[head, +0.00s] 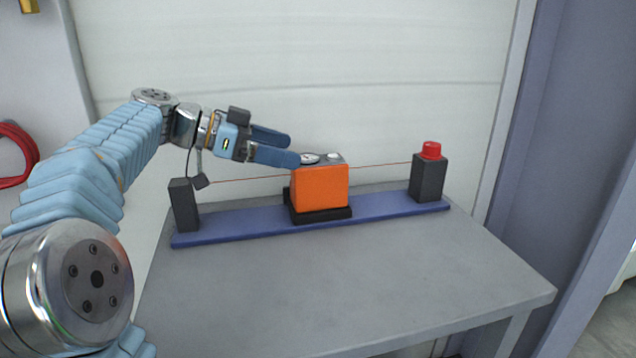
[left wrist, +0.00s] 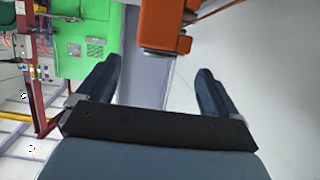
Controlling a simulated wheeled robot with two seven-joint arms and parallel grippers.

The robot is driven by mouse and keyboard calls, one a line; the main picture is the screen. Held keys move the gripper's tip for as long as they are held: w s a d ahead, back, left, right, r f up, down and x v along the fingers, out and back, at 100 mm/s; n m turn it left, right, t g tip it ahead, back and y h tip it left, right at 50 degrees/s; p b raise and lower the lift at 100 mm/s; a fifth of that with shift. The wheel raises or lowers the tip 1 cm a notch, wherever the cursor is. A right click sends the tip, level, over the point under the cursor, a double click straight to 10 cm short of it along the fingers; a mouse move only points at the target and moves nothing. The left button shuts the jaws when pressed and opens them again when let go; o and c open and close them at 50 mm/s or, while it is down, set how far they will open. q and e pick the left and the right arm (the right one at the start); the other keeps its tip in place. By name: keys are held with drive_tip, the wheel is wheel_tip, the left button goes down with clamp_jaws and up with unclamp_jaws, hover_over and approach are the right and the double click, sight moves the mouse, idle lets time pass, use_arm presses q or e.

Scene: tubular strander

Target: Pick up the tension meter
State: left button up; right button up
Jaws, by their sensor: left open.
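The tension meter (head: 321,189) is an orange box with round dials on its top. It sits on a black base (head: 324,214) at the middle of a blue rail (head: 245,222). In the left wrist view the orange body (left wrist: 162,28) shows at the top, beyond the fingers and cut off by the edge. My left gripper (head: 293,150) is open and empty, just above and left of the meter. One fingertip overlaps the meter's top left corner in the head view; contact cannot be told. The open fingers also show in the left wrist view (left wrist: 158,70).
A dark post (head: 184,206) stands at the rail's left end and another (head: 428,178) with a red cap (head: 431,150) at the right end. A thin reddish wire runs between them. The grey table (head: 340,280) is clear in front; a pale wall stands behind.

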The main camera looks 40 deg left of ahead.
sight(318, 167)
use_arm(q)
drive_tip(key=x, duration=0.2)
drive_tip(key=f+x, duration=0.1)
drive_tip(key=x, duration=0.5)
drive_tip(key=shift+s+a+f, duration=0.1)
drive_tip(key=shift+s+f, duration=0.05)
drive_tip(key=shift+f, duration=0.2)
drive_tip(key=shift+r, duration=0.1)
drive_tip(key=c, duration=1.5)
